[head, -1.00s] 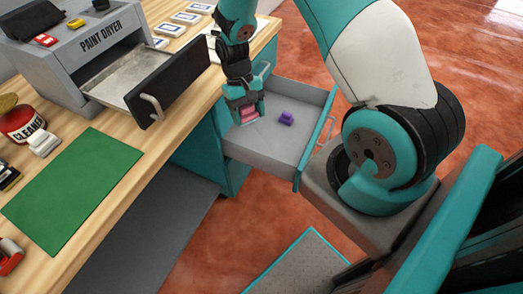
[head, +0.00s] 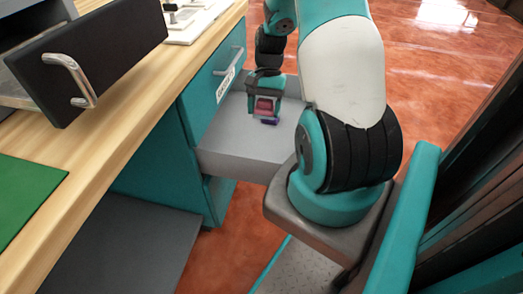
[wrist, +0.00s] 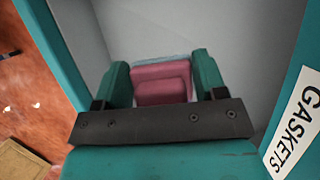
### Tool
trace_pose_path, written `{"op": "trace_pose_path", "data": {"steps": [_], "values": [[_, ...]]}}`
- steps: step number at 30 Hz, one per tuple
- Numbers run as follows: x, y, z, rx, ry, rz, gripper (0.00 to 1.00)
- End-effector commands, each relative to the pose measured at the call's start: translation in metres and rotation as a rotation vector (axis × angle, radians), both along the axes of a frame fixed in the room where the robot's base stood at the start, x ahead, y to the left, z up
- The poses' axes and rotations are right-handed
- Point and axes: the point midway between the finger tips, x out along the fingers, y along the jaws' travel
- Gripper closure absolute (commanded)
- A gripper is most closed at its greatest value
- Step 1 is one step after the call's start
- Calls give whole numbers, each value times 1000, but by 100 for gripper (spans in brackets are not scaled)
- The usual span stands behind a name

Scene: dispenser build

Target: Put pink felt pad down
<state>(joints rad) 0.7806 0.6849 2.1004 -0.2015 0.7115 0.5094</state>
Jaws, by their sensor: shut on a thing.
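The pink felt pad (head: 264,103) is between the fingers of my gripper (head: 265,110), over the open grey drawer (head: 235,152). In the wrist view, the pad (wrist: 162,72) has a stepped shape, and both fingers of my gripper (wrist: 162,80) close on its sides. A pale blue-grey edge shows just beyond the pad. The drawer floor (wrist: 230,35) lies behind it. I cannot tell whether the pad touches the floor. A small purple block (head: 270,121) lies in the drawer, close to the gripper in the head view. I do not see the block in the wrist view.
A GASKETS label (wrist: 291,122) is on a teal front beside the drawer. The wooden worktop (head: 120,125) is to the left, with a green mat (head: 25,195) and the open dryer's black front (head: 90,60). My arm hides the drawer's right part.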

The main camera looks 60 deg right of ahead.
Motion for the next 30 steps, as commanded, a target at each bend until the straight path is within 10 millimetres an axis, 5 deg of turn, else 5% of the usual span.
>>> {"op": "trace_pose_path", "data": {"steps": [3, 9, 24, 30], "values": [[-1, 1, -41, 4, 3, 3, 54], [0, 1, -89, 2, 1, 4, 54], [1, 3, -147, 2, 1, 7, 54], [1, 2, -149, -1, -1, 7, 54]]}}
